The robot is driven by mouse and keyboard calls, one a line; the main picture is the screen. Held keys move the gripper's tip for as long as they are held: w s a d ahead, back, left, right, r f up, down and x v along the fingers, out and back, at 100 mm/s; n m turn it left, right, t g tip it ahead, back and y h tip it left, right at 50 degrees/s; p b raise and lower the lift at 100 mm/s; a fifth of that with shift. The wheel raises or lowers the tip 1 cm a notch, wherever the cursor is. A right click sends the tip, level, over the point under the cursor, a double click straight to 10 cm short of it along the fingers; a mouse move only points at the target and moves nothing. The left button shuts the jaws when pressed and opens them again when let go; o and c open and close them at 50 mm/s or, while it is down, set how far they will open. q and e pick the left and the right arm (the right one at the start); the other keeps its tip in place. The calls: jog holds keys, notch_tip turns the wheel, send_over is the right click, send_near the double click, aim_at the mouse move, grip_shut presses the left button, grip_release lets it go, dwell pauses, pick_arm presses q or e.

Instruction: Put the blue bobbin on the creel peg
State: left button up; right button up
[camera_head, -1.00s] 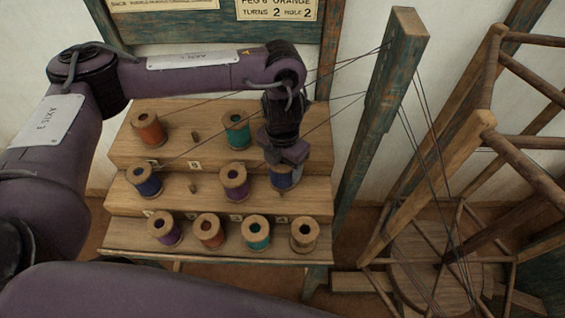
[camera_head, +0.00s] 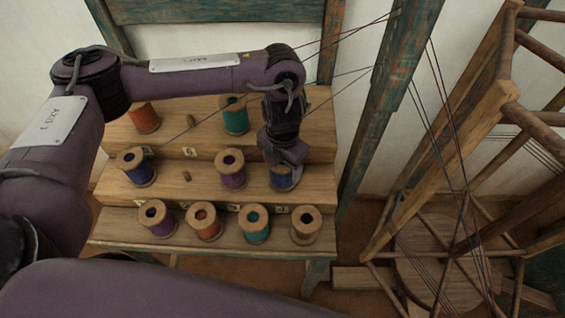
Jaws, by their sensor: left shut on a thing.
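My left gripper (camera_head: 284,158) reaches down from above to the right end of the creel's middle step. It is shut on a blue bobbin (camera_head: 283,181), whose top it partly hides. I cannot tell whether this bobbin is on a peg or just above the step. Another blue bobbin (camera_head: 138,170) sits at the left of the middle step. A bare creel peg (camera_head: 187,176) stands right of it, and another bare peg (camera_head: 190,121) stands on the upper step. My right gripper is not in view.
A purple bobbin (camera_head: 231,172) sits just left of the held one. An orange (camera_head: 143,118) and a teal bobbin (camera_head: 235,117) are above. A post (camera_head: 385,95) with threads stands right.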

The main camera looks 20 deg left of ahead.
pick_arm(q)
jog(key=shift+f, duration=0.1)
jog(key=o, duration=1.1)
jog(key=shift+o, duration=1.2)
notch_tip(320, 180, up, 7)
jog(key=p, duration=0.6)
jog(key=shift+p, duration=0.3)
